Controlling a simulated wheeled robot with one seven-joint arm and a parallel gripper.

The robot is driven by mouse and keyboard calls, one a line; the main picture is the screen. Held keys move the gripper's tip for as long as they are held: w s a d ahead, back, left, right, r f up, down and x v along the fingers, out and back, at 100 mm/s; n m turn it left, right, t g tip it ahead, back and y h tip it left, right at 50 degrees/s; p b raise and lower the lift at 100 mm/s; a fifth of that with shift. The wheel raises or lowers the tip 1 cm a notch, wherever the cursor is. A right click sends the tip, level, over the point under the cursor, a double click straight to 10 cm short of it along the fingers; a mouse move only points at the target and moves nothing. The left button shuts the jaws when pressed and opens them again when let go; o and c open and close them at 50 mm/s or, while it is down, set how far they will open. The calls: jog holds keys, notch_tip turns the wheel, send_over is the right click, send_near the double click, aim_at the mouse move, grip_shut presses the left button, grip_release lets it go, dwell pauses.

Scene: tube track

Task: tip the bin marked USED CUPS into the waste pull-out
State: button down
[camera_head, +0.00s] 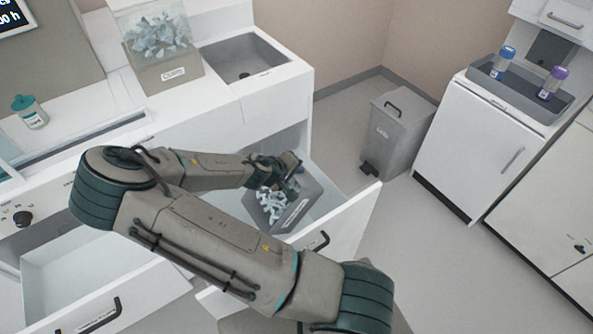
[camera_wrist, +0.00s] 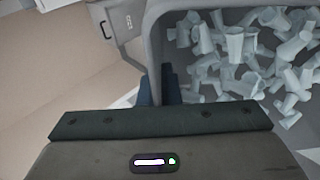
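A grey open bin (camera_head: 297,213) full of pale used-looking cups is at the opened white pull-out (camera_head: 345,222) in the head view. A label is on its side, too small to read. I cannot tell whether it rests in the pull-out or hangs inside it. My gripper (camera_head: 287,172) is at the bin's far rim. In the wrist view the gripper fingers (camera_wrist: 158,88) straddle the bin wall (camera_wrist: 157,45), close against both sides, and the cups (camera_wrist: 235,45) lie loose inside. The inside of the pull-out is mostly hidden by the bin and my arm.
A clear-topped container of cups (camera_head: 170,75) stands on the counter beside a sink (camera_head: 243,62). A grey lidded pedal bin (camera_head: 395,135) stands on the floor by the wall. Another drawer (camera_head: 90,270) is open at lower left. A tray with bottles (camera_head: 525,90) sits on the right cabinet.

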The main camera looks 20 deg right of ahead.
jog(key=shift+a+h+b, duration=0.3)
jog(key=shift+h+b, duration=0.15)
jog(key=shift+h, duration=0.25)
jog(key=shift+a+r, duration=0.1)
jog(key=shift+r, duration=0.1)
jog(key=shift+s+f+t, duration=0.1)
jog(key=shift+f+t, duration=0.05)
jog(key=shift+t, duration=0.15)
jog(key=shift+a+h+b, duration=0.15)
jog(key=shift+h+b, duration=0.25)
jog(key=shift+b, duration=0.15)
jog(key=shift+s+a+r+h+b, duration=0.1)
jog(key=shift+a+r+h+b, duration=0.15)
jog(key=shift+h+b, duration=0.3)
